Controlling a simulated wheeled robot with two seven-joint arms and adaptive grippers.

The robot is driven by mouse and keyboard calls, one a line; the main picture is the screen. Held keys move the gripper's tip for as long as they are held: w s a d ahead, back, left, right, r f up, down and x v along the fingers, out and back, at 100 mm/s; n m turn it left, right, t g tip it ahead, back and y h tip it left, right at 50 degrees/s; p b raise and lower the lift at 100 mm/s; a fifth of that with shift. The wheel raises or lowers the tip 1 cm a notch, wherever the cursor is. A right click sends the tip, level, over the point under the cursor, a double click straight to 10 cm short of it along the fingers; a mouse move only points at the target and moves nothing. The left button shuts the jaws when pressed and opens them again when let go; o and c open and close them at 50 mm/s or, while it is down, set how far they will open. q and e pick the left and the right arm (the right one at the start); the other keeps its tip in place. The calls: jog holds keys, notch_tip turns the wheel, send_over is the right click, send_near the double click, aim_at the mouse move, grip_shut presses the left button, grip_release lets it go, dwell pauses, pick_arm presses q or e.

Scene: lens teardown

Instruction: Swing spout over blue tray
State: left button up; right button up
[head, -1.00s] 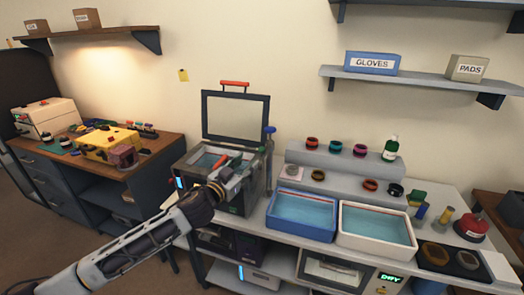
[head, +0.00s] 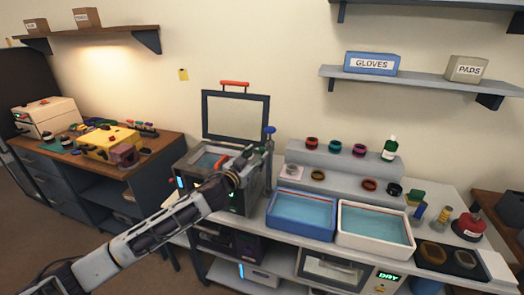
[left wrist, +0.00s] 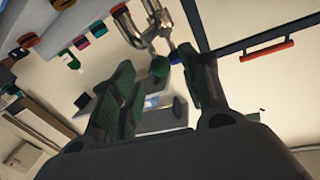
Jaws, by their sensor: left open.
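The spout (head: 268,157) is a grey upright pipe with a blue knob (head: 269,130) on top, at the right edge of the open-lidded tank (head: 250,197). The blue tray (head: 289,225) stands on the bench to the right of the tank. My left gripper (head: 246,158) is above the tank, just left of the spout. In the left wrist view my left gripper (left wrist: 160,88) has its fingers apart. Bent metal pipes (left wrist: 150,22) show beyond the fingertips there. Whether the fingers touch the spout cannot be told. My right gripper is not in view.
The tank's raised lid (head: 235,116) has a red handle (head: 234,84) and stands behind my gripper. A white tray (head: 376,243) sits right of the blue one. A stepped rack (head: 340,163) with several lens rings and a bottle is behind the trays.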

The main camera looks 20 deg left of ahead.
aim_at(260, 152)
pick_arm(q)
jog(key=shift+p+x, duration=0.35)
jog(key=shift+x, duration=2.1)
grip_shut()
